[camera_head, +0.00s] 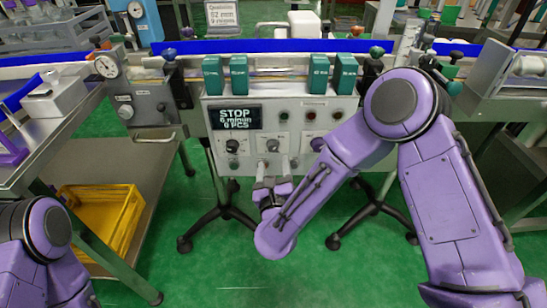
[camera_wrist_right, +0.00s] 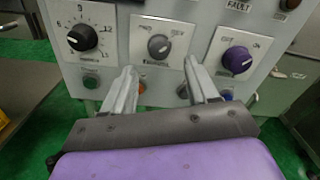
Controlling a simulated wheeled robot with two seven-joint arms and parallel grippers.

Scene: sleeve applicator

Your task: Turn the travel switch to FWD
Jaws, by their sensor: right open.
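A white control panel (camera_head: 255,115) carries a row of three knobs. The middle grey knob (camera_head: 272,145), apparently the travel switch, also shows in the right wrist view (camera_wrist_right: 158,46) on a white plate; its lettering is too blurred to read surely. My right gripper (camera_head: 272,172) is open and empty. In the right wrist view the two fingers of my right gripper (camera_wrist_right: 160,70) point at the panel just below this knob, one to each side, apparently not touching it. My left arm shows at the lower left, but its gripper is out of view.
A black dial knob (camera_wrist_right: 82,38) is left of the middle knob and a purple knob (camera_wrist_right: 237,59) is right of it. Small buttons sit beneath, including an orange one (camera_wrist_right: 141,88). A display (camera_head: 235,117) reads STOP. A yellow crate (camera_head: 95,215) stands at the left.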

